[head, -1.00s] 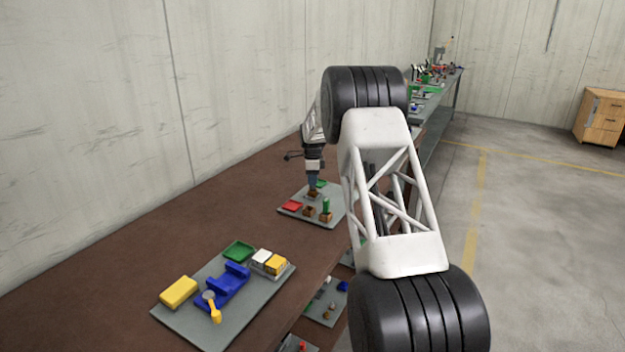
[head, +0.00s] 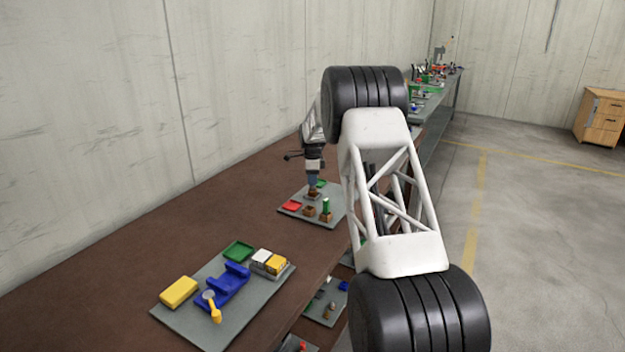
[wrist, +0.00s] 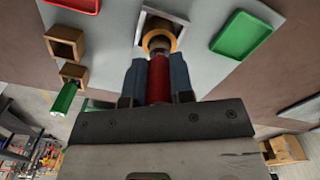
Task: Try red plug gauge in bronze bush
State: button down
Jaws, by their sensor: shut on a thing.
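The red plug gauge (wrist: 158,80) is clamped between the two blue-grey fingers of my gripper (wrist: 158,82). Its grey tip points at the bronze bush (wrist: 157,27), a ring set in a pale square holder. The tip overlaps the bush's opening in the wrist view; I cannot tell whether it is inside or just above it. In the head view my gripper (head: 312,188) points down over the grey board, and the gauge and bush are too small and covered to make out.
Beside the bush are a red tray (wrist: 80,3), a green tray (wrist: 242,35), an empty brown block (wrist: 65,42) and another block holding a green gauge (wrist: 64,98). Nearer on the brown bench, another board carries a blue fixture (head: 223,288) and a yellow block (head: 178,292).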

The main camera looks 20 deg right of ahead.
jog(key=shift+s, duration=0.1)
jog(key=shift+r, duration=0.55)
jog(key=shift+r, duration=0.15)
jog(key=shift+r, duration=1.95)
